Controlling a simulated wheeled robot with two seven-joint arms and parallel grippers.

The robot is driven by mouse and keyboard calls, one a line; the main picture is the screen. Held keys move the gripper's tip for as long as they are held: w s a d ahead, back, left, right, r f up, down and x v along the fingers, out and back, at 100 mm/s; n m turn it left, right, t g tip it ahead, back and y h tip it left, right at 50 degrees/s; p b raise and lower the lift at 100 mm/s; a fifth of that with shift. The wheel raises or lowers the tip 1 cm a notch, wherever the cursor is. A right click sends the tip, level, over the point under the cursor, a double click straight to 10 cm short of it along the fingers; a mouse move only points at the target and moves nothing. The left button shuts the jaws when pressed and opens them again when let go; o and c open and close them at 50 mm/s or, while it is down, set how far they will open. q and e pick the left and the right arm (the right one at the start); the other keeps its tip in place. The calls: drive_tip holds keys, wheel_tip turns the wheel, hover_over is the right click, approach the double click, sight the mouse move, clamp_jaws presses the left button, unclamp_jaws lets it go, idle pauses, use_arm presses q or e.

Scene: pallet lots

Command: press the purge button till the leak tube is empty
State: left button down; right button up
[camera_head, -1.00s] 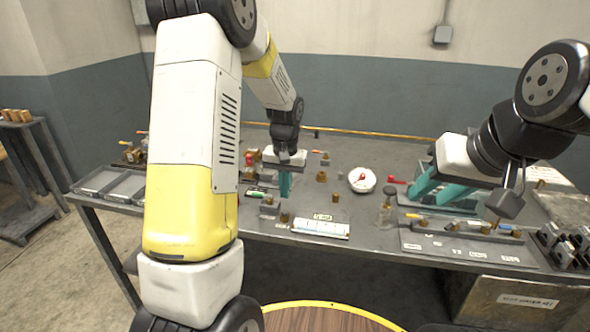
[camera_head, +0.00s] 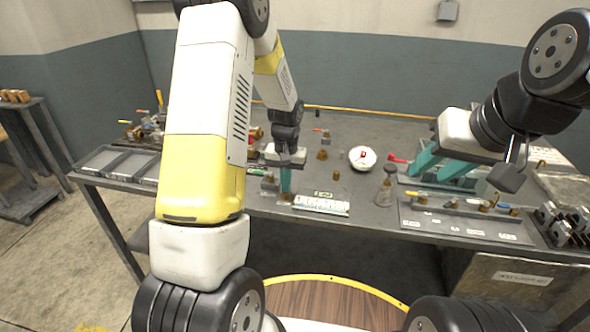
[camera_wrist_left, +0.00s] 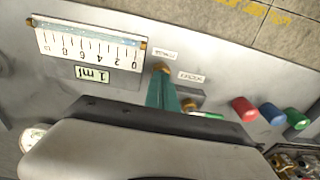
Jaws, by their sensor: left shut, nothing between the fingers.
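The white scale plate of the leak tube (camera_head: 320,204) lies near the table's front edge. In the left wrist view the plate (camera_wrist_left: 85,47) shows printed marks and a "1 ml" label; I cannot make out the liquid level. My left gripper (camera_head: 285,193) is shut and empty, pointing down just left of the plate. In the left wrist view its teal fingertips (camera_wrist_left: 162,80) are at a small brass button (camera_wrist_left: 161,67) beside two small labels; the print is too small to read surely. Whether they touch is unclear. My right gripper (camera_head: 438,163) is open and empty above the table's right side.
A white dial (camera_head: 362,157) with a red part stands behind the plate. A glass bottle (camera_head: 385,190) stands to its right. Red, blue and green knobs (camera_wrist_left: 271,113) lie right of my left fingers. A grey tray (camera_head: 115,160) is at the left.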

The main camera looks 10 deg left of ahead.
use_arm(q)
drive_tip(key=shift+s+f, duration=0.3)
drive_tip(key=shift+f, duration=0.4)
wheel_tip(320, 180, up, 15)
drive_tip(key=shift+d, duration=0.2)
drive_tip(key=s+r+t+h, duration=0.1)
drive_tip(key=s+r, duration=0.3)
drive_tip(key=s, duration=0.4)
drive_tip(key=s+d+r+t, duration=0.1)
drive_tip(key=s+r, duration=0.3)
drive_tip(key=s, duration=0.4)
drive_tip(key=s+d+r+t+h, duration=0.1)
drive_tip(key=s+r+t, duration=0.2)
drive_tip(key=s+r, duration=0.2)
drive_tip(key=s, duration=0.3)
drive_tip(key=shift+h, duration=0.3)
